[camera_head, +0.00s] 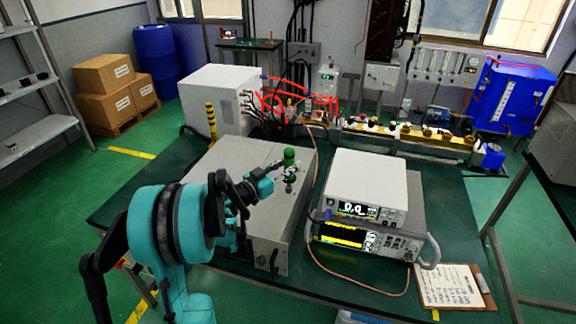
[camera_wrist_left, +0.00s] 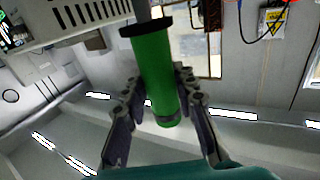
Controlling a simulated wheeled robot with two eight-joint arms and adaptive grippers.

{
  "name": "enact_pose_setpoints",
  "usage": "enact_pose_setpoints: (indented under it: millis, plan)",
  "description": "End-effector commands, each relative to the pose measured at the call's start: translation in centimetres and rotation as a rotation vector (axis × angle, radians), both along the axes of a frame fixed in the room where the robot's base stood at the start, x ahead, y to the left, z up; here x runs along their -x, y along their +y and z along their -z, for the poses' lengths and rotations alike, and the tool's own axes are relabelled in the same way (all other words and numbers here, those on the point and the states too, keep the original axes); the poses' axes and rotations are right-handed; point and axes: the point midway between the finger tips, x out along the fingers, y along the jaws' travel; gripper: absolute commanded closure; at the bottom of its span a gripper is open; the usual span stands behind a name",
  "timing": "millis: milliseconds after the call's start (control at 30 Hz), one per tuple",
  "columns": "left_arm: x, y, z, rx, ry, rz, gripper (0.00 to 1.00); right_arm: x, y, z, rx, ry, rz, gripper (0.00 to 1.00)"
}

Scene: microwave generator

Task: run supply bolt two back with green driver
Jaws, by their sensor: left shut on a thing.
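The green driver (camera_head: 289,157) stands about upright over the top of the large grey cabinet (camera_head: 225,165), near its right side. My left gripper (camera_head: 277,166) reaches in from the left and is shut on the driver's handle. In the left wrist view the green handle (camera_wrist_left: 157,75) lies between the two fingers (camera_wrist_left: 163,105), with a black collar and a grey shaft running out at the top edge. Small metal fittings show just below the driver on the cabinet top. I cannot tell which one is bolt two or whether the driver tip touches it. My right gripper is out of view.
Two stacked instruments (camera_head: 363,207) with lit displays stand right of the cabinet, with an orange cable beside them. A white box (camera_head: 215,95) with red cables is behind. A clipboard (camera_head: 452,287) lies at the front right. The green table (camera_head: 455,215) has bare room at right.

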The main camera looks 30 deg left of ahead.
Motion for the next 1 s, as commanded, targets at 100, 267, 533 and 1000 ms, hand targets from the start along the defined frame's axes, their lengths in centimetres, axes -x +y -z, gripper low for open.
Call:
enact_pose_setpoints:
  millis: [100,267,533,1000]
  plan:
    - [0.0,0.0,-1.2,0.001,-0.002,0.0,1.0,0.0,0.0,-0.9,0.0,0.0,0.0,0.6]
    - [0.0,0.0,-2.4,0.003,-0.002,-0.001,1.0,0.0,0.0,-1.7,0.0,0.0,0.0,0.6]
    - [0.0,0.1,-4.3,0.003,-0.002,-0.001,1.0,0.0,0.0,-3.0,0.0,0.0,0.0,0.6]
    - [0.0,0.1,-7.7,0.003,-0.003,-0.001,1.0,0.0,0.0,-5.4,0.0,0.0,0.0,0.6]
